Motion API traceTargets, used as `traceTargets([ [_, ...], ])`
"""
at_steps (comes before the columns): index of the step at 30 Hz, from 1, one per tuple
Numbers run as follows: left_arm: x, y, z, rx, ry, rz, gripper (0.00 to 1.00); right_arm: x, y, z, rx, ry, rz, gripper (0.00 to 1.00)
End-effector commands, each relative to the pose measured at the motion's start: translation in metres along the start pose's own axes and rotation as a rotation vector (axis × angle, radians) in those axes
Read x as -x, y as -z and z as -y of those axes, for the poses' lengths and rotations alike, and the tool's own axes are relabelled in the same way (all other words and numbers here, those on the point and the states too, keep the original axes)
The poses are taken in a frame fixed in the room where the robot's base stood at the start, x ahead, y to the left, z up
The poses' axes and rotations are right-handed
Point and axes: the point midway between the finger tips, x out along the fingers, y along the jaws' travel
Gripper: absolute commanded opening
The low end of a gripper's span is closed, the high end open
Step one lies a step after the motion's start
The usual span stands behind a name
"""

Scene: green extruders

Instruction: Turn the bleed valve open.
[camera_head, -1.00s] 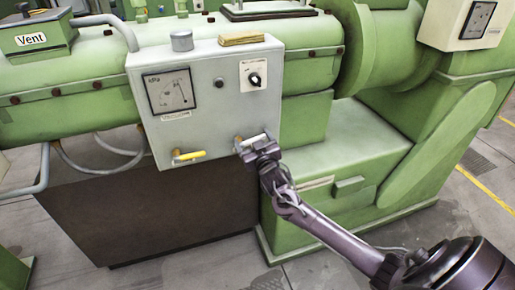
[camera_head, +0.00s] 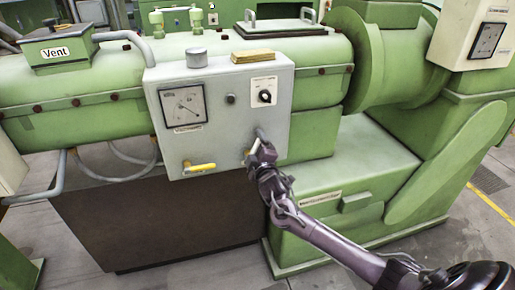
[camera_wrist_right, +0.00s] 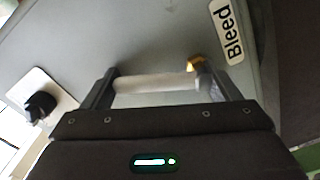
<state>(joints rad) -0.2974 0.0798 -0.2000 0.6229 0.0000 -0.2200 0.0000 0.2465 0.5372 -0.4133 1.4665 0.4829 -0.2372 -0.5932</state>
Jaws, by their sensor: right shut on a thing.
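The bleed valve has a pale grey lever handle (camera_wrist_right: 155,84) on a brass stem (camera_wrist_right: 196,63), beside a "Bleed" label (camera_wrist_right: 232,32) in the right wrist view. It sits low on the right of the grey control panel (camera_head: 222,125). My right gripper (camera_head: 259,149) is at this valve, and it also shows in the right wrist view (camera_wrist_right: 163,85). Its two fingers are shut on the handle, one at each end of it. In the head view the gripper hides part of the handle, which looks steeply tilted. My left gripper is out of view.
A yellow lever valve (camera_head: 199,167) is low on the panel's left. A gauge (camera_head: 184,105) and black knob (camera_head: 265,96) are above. A brass-coloured block (camera_head: 258,57) lies on top. The green machine base (camera_head: 345,170) is right of my gripper.

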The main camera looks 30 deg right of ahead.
Motion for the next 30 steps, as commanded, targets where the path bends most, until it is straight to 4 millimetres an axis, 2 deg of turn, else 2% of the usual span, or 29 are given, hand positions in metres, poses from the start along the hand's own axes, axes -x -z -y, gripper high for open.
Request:
traceTargets([
  [6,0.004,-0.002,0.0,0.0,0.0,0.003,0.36,0.0,0.008,0.001,0.185,0.001,0.0,0.42],
  [15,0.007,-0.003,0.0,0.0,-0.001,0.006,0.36,0.0,0.015,0.004,0.366,0.001,0.0,0.42],
  [30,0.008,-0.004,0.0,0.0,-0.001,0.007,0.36,0.0,0.018,0.006,0.451,0.002,-0.001,0.42],
])
